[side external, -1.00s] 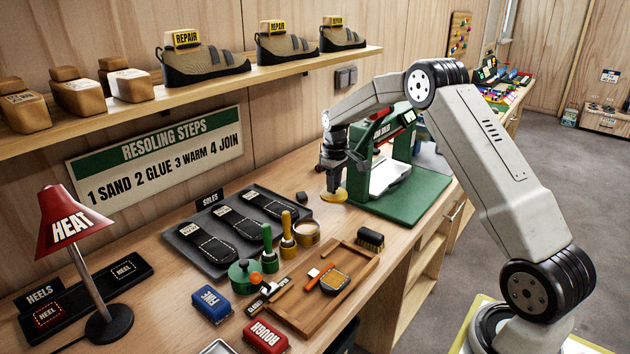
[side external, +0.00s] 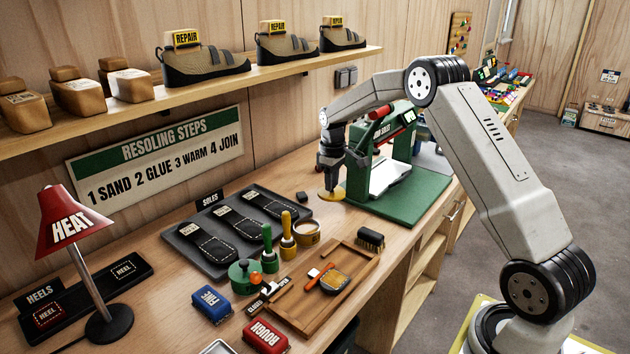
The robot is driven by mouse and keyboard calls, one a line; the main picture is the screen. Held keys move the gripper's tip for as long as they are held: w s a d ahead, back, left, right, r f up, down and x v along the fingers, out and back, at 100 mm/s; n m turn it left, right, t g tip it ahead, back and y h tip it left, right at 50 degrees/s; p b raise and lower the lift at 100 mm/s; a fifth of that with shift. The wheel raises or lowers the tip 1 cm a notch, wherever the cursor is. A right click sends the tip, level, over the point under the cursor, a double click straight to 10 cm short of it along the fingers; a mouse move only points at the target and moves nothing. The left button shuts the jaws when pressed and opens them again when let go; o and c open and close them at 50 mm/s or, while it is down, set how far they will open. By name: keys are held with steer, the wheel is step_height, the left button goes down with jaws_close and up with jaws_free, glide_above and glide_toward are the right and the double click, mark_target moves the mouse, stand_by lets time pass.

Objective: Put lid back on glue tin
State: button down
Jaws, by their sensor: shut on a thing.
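My gripper (side external: 332,186) points down, shut on a round yellow lid (side external: 329,196). The lid is beside the green press, at or just above the bench; I cannot tell whether it touches. The yellow glue tin (side external: 307,237) stands on the bench to the lower left of my gripper, next to the yellow-handled tool. Its round top looks uncovered, with a tan inside. My gripper is apart from the tin, farther back along the bench.
The green press (side external: 400,203) stands right of my gripper. A tray of black soles (side external: 177,237) lies left of the tin. A yellow-handled tool (side external: 287,228), a green-handled tool (side external: 267,240), a brush (side external: 370,238) and a wooden tray (side external: 290,318) crowd around the tin.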

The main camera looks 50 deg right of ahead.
steer(key=a+r+n, duration=0.1)
steer(key=a+n, duration=0.8)
steer(key=n, duration=0.3)
steer(key=shift+w+a+r+n, duration=0.25)
steer(key=shift+w+a+n, duration=0.05)
steer(key=shift+w+a, duration=0.1)
steer(key=shift+f, duration=0.25)
steer(key=shift+d+f, duration=0.1)
steer(key=shift+f, duration=2.85)
steer(key=shift+f, duration=0.2)
jaws_free()
stand_by(0.4)
steer(key=shift+r, duration=0.2)
